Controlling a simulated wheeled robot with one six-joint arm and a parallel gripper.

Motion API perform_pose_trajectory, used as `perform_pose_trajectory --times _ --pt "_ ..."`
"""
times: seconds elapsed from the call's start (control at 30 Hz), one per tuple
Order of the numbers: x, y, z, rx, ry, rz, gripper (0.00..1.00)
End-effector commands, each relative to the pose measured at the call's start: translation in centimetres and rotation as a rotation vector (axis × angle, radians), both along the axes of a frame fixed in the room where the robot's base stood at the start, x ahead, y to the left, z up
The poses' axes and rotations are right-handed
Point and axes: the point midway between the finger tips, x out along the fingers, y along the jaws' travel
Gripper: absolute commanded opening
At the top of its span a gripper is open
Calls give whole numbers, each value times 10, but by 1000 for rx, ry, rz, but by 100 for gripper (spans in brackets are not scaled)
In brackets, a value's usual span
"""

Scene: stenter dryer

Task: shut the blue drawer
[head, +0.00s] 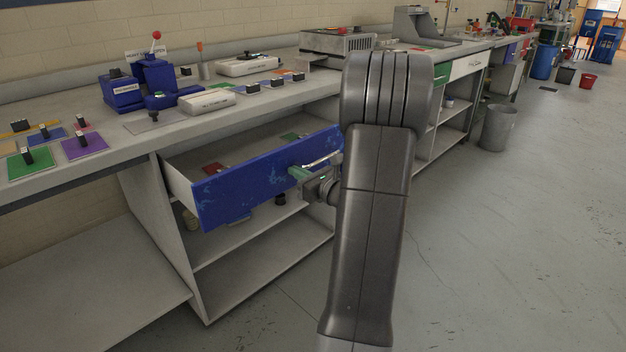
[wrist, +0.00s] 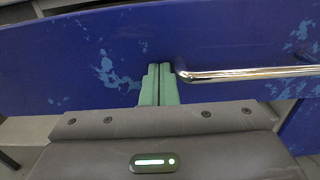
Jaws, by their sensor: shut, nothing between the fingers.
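The blue drawer (head: 265,180) stands pulled out from under the workbench, and its open inside shows behind the front. Its blue front with pale scuffs fills much of the wrist view (wrist: 110,55). A silver bar handle (wrist: 240,74) runs across the right part of the front. My gripper (head: 298,173) is at the drawer front, just left of the handle's left end. Its green fingers (wrist: 160,84) are shut together with nothing between them. The fingertips are against or very close to the blue front; contact cannot be told. My arm hides the right end of the drawer in the head view.
The workbench top (head: 180,128) holds blue devices (head: 152,78), coloured pads and grey boxes. Open shelves (head: 245,240) lie below the drawer. A white drawer (head: 467,66) and a grey bin (head: 497,127) are farther right.

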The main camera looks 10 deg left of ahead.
Motion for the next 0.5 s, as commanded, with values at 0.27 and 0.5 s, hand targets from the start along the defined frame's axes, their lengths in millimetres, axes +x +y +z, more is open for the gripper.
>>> perform_pose_trajectory --times 0.27,0.5 --pt "46 66 0 0 0 5 0" --pt "80 112 0 1 -1 3 0"
